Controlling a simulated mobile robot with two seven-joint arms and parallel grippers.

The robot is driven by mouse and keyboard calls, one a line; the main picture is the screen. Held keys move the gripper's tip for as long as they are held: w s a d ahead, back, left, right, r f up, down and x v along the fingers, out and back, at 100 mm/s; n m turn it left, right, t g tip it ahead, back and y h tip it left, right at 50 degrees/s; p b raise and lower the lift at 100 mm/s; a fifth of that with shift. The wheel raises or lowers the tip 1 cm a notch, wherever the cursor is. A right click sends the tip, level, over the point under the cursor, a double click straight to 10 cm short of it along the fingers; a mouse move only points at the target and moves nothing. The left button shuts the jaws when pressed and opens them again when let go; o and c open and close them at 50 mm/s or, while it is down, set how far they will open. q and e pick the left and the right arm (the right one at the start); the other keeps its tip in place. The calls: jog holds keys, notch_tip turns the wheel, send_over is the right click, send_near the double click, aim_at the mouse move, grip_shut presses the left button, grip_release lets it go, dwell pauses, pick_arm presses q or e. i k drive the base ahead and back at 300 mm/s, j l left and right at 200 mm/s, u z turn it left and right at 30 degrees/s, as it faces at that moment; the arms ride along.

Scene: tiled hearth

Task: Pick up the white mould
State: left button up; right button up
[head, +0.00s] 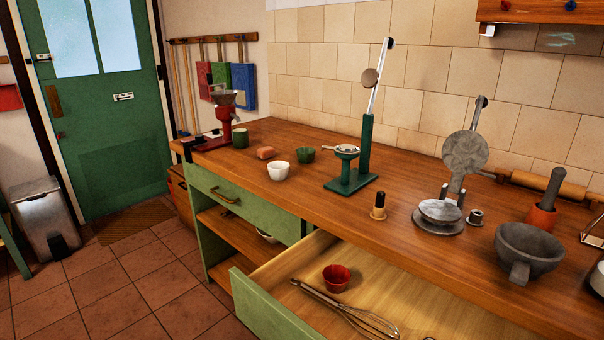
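The white mould (278,171) is a small fluted cup. It stands upright on the wooden worktop (240,165), near its front edge and left of the green press (352,180). Nothing covers it. A dark green mould (304,154) stands just behind it to the right, and a reddish-brown block (265,153) lies behind it to the left. Neither of my grippers is in the head view.
A drawer (270,305) stands open below, holding a red mould (336,278) and a whisk (345,308). A red grinder (225,120) and a green cup (241,138) stand left. A round iron (440,215) and grey mortar (528,250) stand right.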

aim_at(278, 171)
jog(key=i+j+z, duration=0.15)
jog(key=z, duration=0.3)
jog(key=i+j+z, duration=0.15)
jog(key=j+z, duration=0.35)
jog(key=i+j+z, duration=0.1)
jog(key=j, duration=0.3)
jog(key=i+j+z, duration=0.15)
jog(key=j, duration=0.25)
jog(key=i+j, duration=0.1)
jog(key=j, duration=0.65)
